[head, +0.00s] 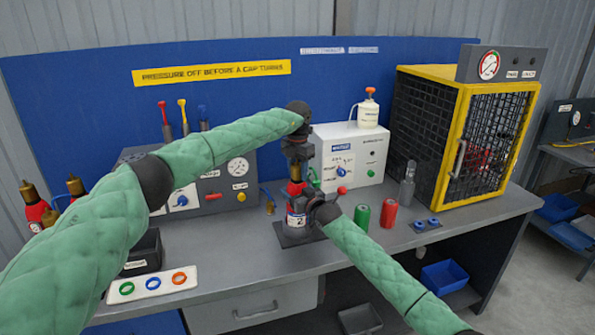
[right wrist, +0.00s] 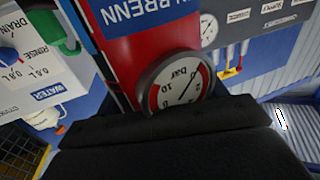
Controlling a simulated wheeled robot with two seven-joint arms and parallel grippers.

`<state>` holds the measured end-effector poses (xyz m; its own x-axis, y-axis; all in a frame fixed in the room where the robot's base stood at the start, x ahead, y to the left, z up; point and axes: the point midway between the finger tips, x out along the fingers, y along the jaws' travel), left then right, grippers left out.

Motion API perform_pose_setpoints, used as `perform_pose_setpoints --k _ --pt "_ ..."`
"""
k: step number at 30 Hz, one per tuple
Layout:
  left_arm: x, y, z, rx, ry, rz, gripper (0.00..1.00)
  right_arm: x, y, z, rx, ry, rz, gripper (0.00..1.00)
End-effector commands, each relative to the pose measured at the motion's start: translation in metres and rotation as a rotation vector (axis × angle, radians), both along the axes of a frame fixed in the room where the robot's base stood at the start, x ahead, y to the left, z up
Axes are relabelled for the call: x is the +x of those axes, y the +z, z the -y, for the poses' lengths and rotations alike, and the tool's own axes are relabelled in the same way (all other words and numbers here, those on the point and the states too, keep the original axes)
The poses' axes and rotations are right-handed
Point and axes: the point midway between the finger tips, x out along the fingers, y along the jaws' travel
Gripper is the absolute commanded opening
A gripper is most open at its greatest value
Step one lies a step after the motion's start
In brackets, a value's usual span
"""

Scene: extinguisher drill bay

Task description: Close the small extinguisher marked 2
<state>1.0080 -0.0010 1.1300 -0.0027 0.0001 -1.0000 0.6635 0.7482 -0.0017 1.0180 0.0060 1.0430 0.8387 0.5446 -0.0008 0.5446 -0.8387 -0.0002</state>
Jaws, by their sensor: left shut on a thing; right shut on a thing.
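The small red extinguisher marked 2 (head: 296,219) stands upright on a dark base plate on the bench. Its white label and 2 face me. My left gripper (head: 297,165) points down over its top and is shut on the head or cap there, which the gripper largely hides. My right gripper (head: 313,208) is shut on the extinguisher's body from the right. In the right wrist view, the red body (right wrist: 128,62) with a blue label and a round bar gauge (right wrist: 178,86) show close up beyond my dark gripper. The fingertips' contact is hidden.
A white box (head: 350,158) with a bottle on top stands behind. Green (head: 361,217) and red (head: 389,215) cylinders stand to the right, near a yellow-framed mesh cage (head: 450,140). A ring tray (head: 152,284) and dark bin (head: 142,252) lie left. The bench front is clear.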

Motion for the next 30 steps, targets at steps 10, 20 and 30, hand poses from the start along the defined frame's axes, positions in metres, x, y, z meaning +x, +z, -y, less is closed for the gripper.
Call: perform_pose_setpoints --k 10,20,30 --pt "0.0010 0.0005 -0.0011 -0.001 -0.473 0.001 0.14 -0.0002 0.0009 -0.0003 0.000 0.001 0.002 0.06" --pt "0.0009 0.0001 -0.0012 -0.001 -0.481 0.001 0.67 -0.0002 0.0009 -0.0003 0.001 0.001 0.002 0.06" --pt "0.0007 0.0040 -0.0006 -0.001 -0.481 0.001 0.67 -0.0001 0.0008 -0.0001 0.001 0.000 0.001 0.06"
